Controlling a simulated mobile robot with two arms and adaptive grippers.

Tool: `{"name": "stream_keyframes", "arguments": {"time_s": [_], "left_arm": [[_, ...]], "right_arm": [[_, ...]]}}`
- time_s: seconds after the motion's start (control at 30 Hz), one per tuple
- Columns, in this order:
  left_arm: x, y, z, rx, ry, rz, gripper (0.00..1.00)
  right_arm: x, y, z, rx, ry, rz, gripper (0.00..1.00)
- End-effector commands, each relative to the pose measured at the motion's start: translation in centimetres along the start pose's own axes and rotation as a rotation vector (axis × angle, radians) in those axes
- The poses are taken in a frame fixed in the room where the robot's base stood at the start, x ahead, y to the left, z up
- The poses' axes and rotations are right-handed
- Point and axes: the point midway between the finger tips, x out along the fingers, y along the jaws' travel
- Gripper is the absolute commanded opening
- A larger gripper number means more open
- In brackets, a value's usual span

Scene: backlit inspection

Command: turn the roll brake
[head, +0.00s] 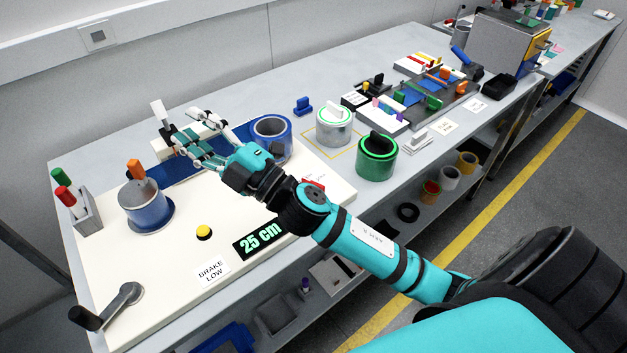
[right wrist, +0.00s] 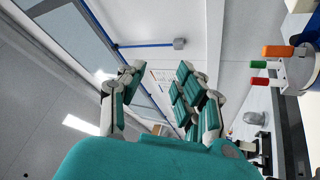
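A blue roll (head: 146,207) stands on the cream board (head: 170,265) at the left. On its top are a dark part and an upright orange handle (head: 134,168), which I take for the roll brake. The orange handle also shows at the right of the right wrist view (right wrist: 278,51). A card reading "BRAKE LOW" (head: 212,271) lies at the board's front. My right gripper (head: 178,146) is over the blue strip, behind and to the right of the handle, apart from it. Its fingers (right wrist: 158,92) are spread and hold nothing. My left gripper is not seen.
A white block with an upright white tab (head: 158,112) is close behind my right gripper. A second blue roll (head: 270,128) stands to the right. A pen holder (head: 87,214), yellow button (head: 204,232), "25 cm" display (head: 259,241) and crank (head: 122,300) surround open board.

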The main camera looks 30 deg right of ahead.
Motion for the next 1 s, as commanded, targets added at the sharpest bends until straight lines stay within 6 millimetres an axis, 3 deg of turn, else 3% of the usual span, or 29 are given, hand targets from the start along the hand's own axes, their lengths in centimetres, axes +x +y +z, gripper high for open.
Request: {"name": "stream_keyframes", "arguments": {"time_s": [0.03, 0.13, 0.2, 0.27, 0.37, 0.43, 0.5, 0.63, 0.7, 0.8, 0.9, 1.0], "left_arm": [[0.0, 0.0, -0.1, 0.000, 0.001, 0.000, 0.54], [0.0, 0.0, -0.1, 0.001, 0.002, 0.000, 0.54], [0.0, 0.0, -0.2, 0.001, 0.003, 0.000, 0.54], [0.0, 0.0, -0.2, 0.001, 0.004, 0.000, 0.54], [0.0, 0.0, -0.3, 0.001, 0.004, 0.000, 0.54], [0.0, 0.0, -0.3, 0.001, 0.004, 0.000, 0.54], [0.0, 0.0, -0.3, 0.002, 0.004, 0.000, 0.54], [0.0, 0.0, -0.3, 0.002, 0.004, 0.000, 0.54], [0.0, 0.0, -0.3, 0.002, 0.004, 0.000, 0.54], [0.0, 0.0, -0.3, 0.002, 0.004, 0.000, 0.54], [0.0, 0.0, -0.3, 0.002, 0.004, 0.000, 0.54], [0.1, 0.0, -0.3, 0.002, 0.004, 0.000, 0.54]], "right_arm": [[1.5, 0.3, -2.8, -0.132, 0.181, -0.016, 0.34], [2.1, -1.5, -7.3, -0.387, 0.521, -0.107, 0.34], [1.3, -3.7, -8.4, -0.565, 0.734, -0.219, 0.34], [0.1, -5.7, -7.8, -0.715, 0.896, -0.347, 0.34], [-2.5, -7.9, -3.5, -0.945, 1.107, -0.629, 0.34], [-4.4, -7.8, 1.1, -1.075, 1.200, -0.866, 0.34], [-6.4, -6.2, 6.0, -1.166, 1.243, -1.113, 0.34], [-9.7, -0.9, 13.2, -1.235, 1.226, -1.523, 0.34], [-11.0, 1.9, 15.5, -1.233, 1.192, -1.686, 0.34], [-12.4, 4.7, 17.4, -1.216, 1.149, -1.837, 0.34], [-13.2, 5.7, 18.1, -1.201, 1.129, -1.902, 0.34], [-13.8, 5.1, 18.6, -1.195, 1.130, -1.915, 0.34]]}}
